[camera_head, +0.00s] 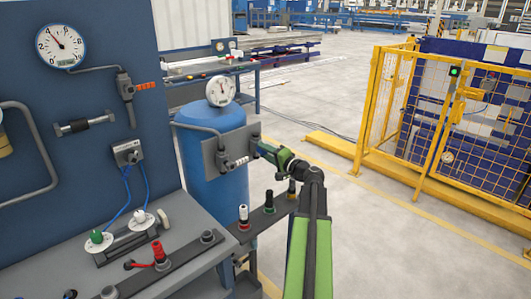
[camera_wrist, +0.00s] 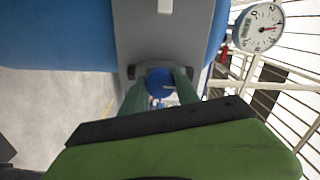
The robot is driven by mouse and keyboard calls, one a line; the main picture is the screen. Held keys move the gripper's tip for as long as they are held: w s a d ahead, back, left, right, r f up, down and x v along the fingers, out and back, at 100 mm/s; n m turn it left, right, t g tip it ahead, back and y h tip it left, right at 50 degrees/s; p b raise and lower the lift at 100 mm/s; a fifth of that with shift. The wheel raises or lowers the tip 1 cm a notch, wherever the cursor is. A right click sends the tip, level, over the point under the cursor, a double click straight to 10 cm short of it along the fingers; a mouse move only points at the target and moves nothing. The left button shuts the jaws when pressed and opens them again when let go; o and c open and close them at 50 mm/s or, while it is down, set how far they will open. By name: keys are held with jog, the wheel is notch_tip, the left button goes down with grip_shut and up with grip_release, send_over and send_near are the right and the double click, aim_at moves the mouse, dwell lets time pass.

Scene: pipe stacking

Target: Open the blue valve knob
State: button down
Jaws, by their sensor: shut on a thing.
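The blue valve knob (camera_wrist: 160,79) shows in the wrist view as a round blue disc in front of the grey plate (camera_wrist: 160,40). My gripper (camera_wrist: 160,88) has its two green fingers on either side of the knob, shut on it. In the head view my gripper (camera_head: 262,150) reaches from the right to the valve on the grey plate (camera_head: 213,158) of the blue tank (camera_head: 222,184). The knob is mostly hidden there by the fingers. I cannot tell how far the knob is turned.
A pressure gauge (camera_head: 221,91) stands on top of the tank. The blue panel (camera_head: 108,100) carries another gauge (camera_head: 61,46). A bench (camera_head: 165,250) with red, green and white knobs stands at the left front. Open floor (camera_head: 310,105) lies to the right, before the yellow fence (camera_head: 436,122).

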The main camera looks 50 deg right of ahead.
jog(key=c, duration=0.9)
grip_release()
jog(key=s+a, duration=0.1)
jog(key=s, duration=1.6)
jog(key=shift+s+a, duration=0.15)
jog(key=shift+s, duration=0.1)
